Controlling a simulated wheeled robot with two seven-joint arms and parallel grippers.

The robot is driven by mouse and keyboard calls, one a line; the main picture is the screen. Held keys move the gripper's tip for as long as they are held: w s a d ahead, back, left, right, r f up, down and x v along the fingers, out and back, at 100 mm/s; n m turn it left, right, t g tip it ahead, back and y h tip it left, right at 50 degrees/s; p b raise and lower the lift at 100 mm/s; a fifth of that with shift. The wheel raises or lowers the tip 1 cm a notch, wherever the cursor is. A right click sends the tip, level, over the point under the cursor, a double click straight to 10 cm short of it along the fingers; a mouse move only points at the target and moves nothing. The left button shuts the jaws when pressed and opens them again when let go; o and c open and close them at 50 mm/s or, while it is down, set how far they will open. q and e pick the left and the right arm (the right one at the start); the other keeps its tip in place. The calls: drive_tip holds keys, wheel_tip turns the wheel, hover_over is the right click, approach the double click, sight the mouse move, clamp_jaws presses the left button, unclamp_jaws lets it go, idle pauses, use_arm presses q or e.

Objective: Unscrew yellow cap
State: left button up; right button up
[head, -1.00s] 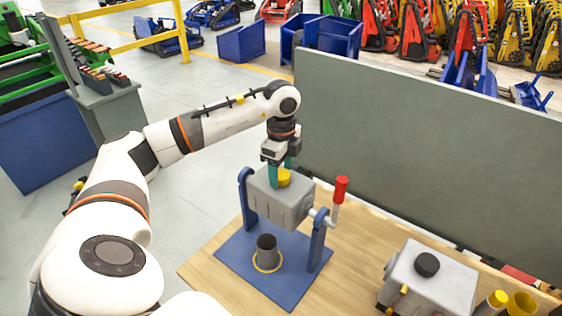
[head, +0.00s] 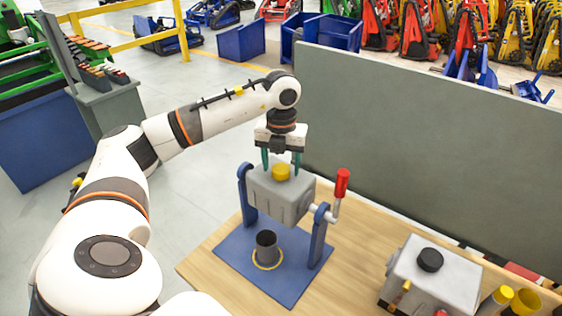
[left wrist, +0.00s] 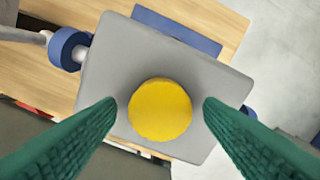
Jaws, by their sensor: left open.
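The yellow cap (head: 281,172) sits on top of a grey box-shaped tank (head: 279,196), held between the two uprights of a blue stand. My left gripper (head: 282,168) points down just above the cap, its green fingers apart on either side. In the left wrist view the round cap (left wrist: 160,109) lies between the two open fingertips (left wrist: 160,103), with a gap on both sides. The grey tank top (left wrist: 125,50) spreads below it. My right gripper does not show.
The stand's blue base (head: 292,288) bears a dark cup (head: 266,246) inside a yellow ring. A red-handled crank (head: 342,183) rises at the stand's right. A second grey tank with a black cap (head: 430,260) and yellow cylinders (head: 524,302) stand at the lower right. A grey panel (head: 430,150) stands behind the table.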

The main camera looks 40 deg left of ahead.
use_arm(q)
drive_tip(key=m, duration=0.5)
drive_tip(key=shift+b, duration=0.3)
drive_tip(key=m, duration=0.5)
drive_tip(key=shift+m+b, duration=0.3)
drive_tip(key=shift+m, duration=0.1)
drive_tip(key=c, duration=0.9)
drive_tip(key=n, duration=0.3)
drive_tip(key=shift+r+p, duration=0.1)
drive_tip(key=shift+p, duration=0.25)
drive_tip(key=n, duration=0.4)
drive_tip(key=shift+n+p, duration=0.35)
drive_tip(key=shift+n, duration=1.05)
